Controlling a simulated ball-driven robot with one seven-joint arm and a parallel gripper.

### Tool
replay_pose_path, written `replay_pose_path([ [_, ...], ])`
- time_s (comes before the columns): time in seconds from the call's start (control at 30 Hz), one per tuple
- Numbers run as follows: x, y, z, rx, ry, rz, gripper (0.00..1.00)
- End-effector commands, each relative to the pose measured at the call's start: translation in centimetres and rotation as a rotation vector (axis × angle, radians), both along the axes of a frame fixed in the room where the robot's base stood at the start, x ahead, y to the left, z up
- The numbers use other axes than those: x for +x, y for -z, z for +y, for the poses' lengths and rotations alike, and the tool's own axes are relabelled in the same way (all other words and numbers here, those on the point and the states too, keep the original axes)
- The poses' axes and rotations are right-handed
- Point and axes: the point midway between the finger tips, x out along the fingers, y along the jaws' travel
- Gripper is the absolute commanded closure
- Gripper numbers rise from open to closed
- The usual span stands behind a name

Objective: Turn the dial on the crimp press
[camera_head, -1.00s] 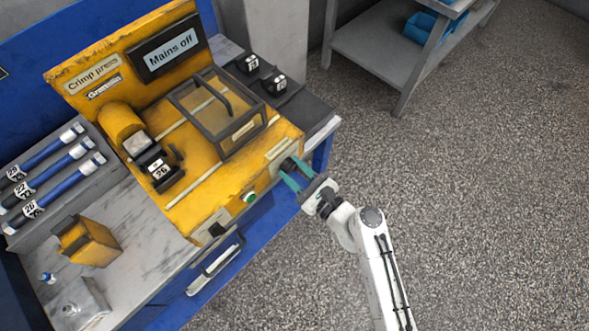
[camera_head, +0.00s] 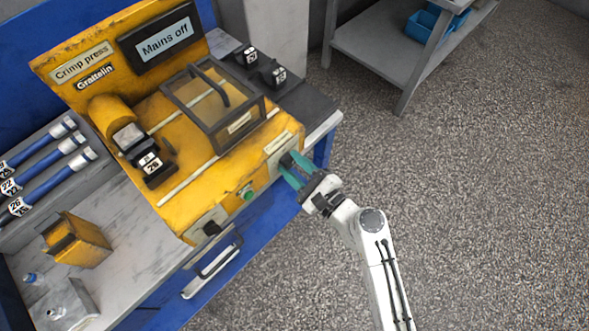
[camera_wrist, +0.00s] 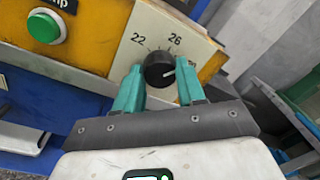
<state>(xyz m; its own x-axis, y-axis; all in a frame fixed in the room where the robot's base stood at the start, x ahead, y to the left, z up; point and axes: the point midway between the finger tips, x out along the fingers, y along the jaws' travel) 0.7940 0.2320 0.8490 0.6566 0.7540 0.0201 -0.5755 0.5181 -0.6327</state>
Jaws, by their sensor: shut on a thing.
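The yellow crimp press (camera_head: 190,190) stands on the bench, its sign reading "Mains off" (camera_head: 163,45). Its black dial (camera_wrist: 159,68) sits on a pale plate marked 22 at left and 26 at upper right. The dial's white mark points toward the right, below the 26. My gripper (camera_head: 291,166) is at the right end of the press's front, its teal fingers shut on the dial from either side. The fingers hide parts of the dial's sides, and the dial is mostly covered in the head view.
A green button (camera_wrist: 45,26) and a black switch (camera_head: 212,228) are on the same front face, left of the dial. A drawer handle (camera_head: 212,270) juts out below. Open floor lies at right.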

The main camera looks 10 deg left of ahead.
Motion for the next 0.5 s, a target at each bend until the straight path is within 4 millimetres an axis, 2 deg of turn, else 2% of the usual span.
replay_pose_path([
  [0.03,0.02,0.57,-0.1,-0.026,0.002,-0.037,0.91],
  [0.5,0.03,0.56,-0.11,-0.283,0.0,-0.363,0.91],
])
